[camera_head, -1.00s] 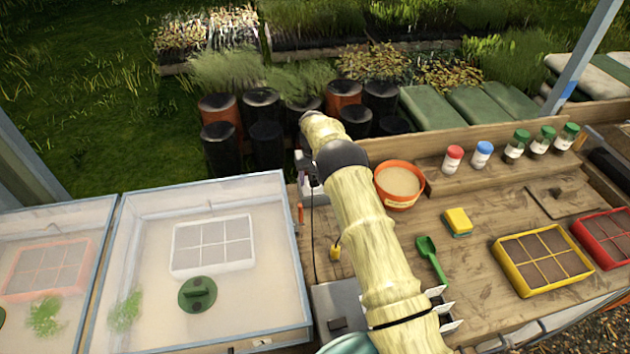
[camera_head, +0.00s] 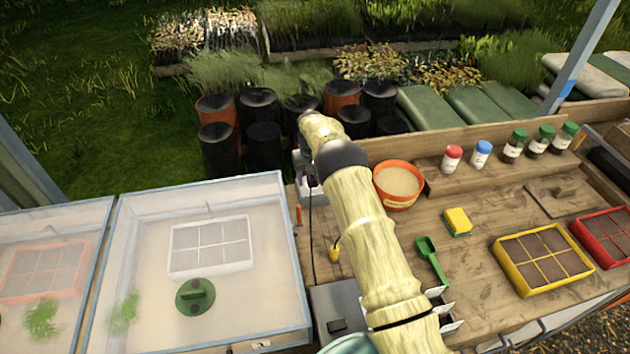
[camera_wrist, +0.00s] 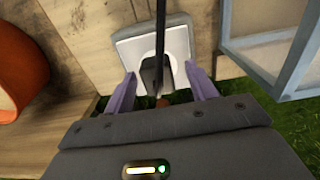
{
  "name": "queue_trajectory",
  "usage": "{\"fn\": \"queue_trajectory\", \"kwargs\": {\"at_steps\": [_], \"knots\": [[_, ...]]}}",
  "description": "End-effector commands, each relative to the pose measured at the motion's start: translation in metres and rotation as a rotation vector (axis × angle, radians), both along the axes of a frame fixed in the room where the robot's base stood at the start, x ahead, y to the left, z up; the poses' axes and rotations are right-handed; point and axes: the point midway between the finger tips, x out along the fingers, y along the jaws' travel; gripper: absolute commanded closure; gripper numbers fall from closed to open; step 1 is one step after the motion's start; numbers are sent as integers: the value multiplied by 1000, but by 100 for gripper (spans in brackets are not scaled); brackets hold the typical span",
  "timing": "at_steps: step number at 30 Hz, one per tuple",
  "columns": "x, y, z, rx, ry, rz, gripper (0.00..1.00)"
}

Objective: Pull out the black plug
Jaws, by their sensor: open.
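The black plug (camera_wrist: 151,73) sits in a pale socket plate (camera_wrist: 178,50) in the wrist view. Its dark cord (camera_wrist: 161,25) runs across the plate to the top of the picture. My gripper (camera_wrist: 161,88) is open, with one purple finger on each side of the plug. Gaps show between the fingers and the plug, so it is not gripped. In the head view, my arm hides most of the plug and socket, and the cord (camera_head: 312,235) hangs down beside my arm.
A glass-lidded frame (camera_head: 284,240) stands left of my arm; its edge (camera_wrist: 285,60) is at the right in the wrist view. An orange pot (camera_head: 398,202) is close to my arm's right. A green scoop (camera_head: 432,262) and sponge (camera_head: 457,221) lie on the bench.

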Motion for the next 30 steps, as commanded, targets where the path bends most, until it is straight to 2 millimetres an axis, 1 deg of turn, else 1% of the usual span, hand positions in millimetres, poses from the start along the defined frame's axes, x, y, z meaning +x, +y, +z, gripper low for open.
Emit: {"fn": "queue_trajectory", "kwargs": {"at_steps": [6,7,11,12,14,15,16,20,30], "knots": [[0,0,0,0,0,-1,44],[0,0,0,0,0,-1,46],[0,1,0,0,0,1,71],[0,2,0,0,0,2,79],[0,2,0,0,0,2,91],[0,2,0,0,0,2,99],[0,2,0,0,-1,2,100],[0,0,1,0,-1,-1,100],[1,-4,12,0,-1,-7,100]]}}
